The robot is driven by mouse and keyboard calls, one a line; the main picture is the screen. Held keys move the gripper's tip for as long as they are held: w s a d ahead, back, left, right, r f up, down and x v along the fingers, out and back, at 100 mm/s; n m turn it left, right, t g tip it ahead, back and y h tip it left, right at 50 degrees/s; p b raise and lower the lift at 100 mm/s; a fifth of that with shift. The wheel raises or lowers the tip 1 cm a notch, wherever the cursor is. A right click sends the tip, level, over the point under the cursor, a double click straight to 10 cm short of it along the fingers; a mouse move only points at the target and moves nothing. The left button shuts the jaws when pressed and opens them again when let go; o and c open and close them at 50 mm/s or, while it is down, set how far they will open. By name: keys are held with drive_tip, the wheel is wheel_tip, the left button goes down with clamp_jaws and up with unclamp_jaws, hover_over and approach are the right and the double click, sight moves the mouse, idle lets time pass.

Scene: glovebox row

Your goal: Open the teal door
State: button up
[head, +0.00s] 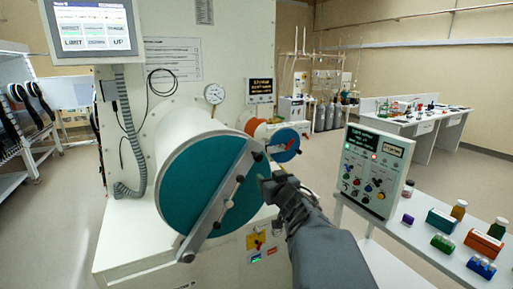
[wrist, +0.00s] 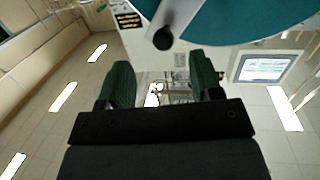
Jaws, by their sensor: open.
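The teal door (head: 187,178) is a large round disc on the end of a white cylinder, and it sits flat against the cylinder's rim. A grey bar (head: 213,208) crosses it diagonally, with dark knobs along it. My gripper (head: 267,182) is at the door's right edge, beside the bar. In the wrist view my gripper (wrist: 163,77) has its two green fingers apart with nothing between them. A black round knob (wrist: 163,39) on the end of a grey bar shows just beyond the fingertips, with the teal door (wrist: 220,18) behind it.
A control panel (head: 374,170) and a white table with small coloured boxes and bottles (head: 441,243) are at the right. A touchscreen (head: 95,29) hangs upper left. Open floor lies behind the panel.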

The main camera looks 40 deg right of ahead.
sight(260, 157)
drive_tip(key=w+d+p, duration=0.1)
drive_tip(key=w, duration=0.3)
drive_tip(key=w+d+r+n+t+y+p, duration=0.1)
drive_tip(key=w, duration=0.3)
drive_tip(key=w+d+r+y+p, duration=0.1)
drive_tip(key=w, duration=0.3)
drive_tip(key=shift+w+d+r, duration=0.2)
drive_tip(key=shift+w+r, duration=0.05)
drive_tip(key=shift+w, duration=0.05)
clamp_jaws()
idle(0.4)
